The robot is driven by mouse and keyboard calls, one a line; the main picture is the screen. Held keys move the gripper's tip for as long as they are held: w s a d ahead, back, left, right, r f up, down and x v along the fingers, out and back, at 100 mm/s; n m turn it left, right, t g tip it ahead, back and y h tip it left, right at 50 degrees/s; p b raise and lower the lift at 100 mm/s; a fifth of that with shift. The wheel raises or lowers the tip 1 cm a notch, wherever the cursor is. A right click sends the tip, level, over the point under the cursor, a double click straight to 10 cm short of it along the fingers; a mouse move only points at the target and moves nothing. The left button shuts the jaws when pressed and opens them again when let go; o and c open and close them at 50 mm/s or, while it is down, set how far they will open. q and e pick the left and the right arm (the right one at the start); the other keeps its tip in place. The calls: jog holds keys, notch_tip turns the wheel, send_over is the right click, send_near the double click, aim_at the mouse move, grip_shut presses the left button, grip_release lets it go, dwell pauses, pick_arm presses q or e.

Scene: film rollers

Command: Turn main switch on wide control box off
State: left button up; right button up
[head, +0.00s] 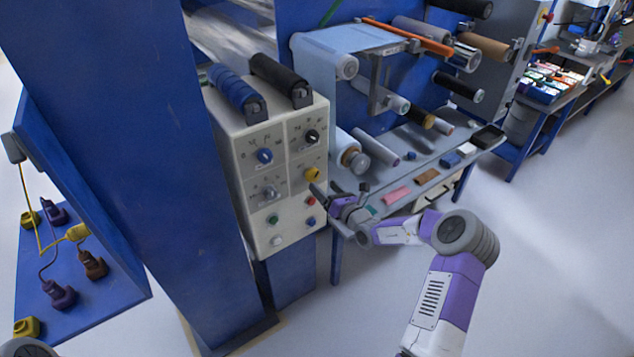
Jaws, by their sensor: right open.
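The wide control box (292,208) is a pale cabinet mounted on a blue post in the middle of the head view. Its face carries a blue knob (264,156), a black knob (312,136), a grey knob (269,193) and a yellow switch (312,174). Small coloured buttons sit below. I cannot read which control is labelled main; the yellow one stands out. My right gripper (320,190) is open, in front of the box's right edge, just below and right of the yellow switch. I cannot tell whether it touches the switch. My left gripper is out of view.
Blue and black rolls (236,92) lie on top of the box. Right of it, a machine holds film rollers (345,66) above a grey bench (425,170) with small items. A blue board (75,270) with plugs is at left. Floor on the right is clear.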

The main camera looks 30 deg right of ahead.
aim_at(315, 178)
jog(key=w, duration=0.3)
jog(key=w+b, duration=0.1)
jog(key=w, duration=0.1)
jog(key=shift+a+f, duration=0.1)
jog(key=shift+a, duration=0.15)
jog(key=c, duration=1.1)
jog(key=shift+o, duration=0.2)
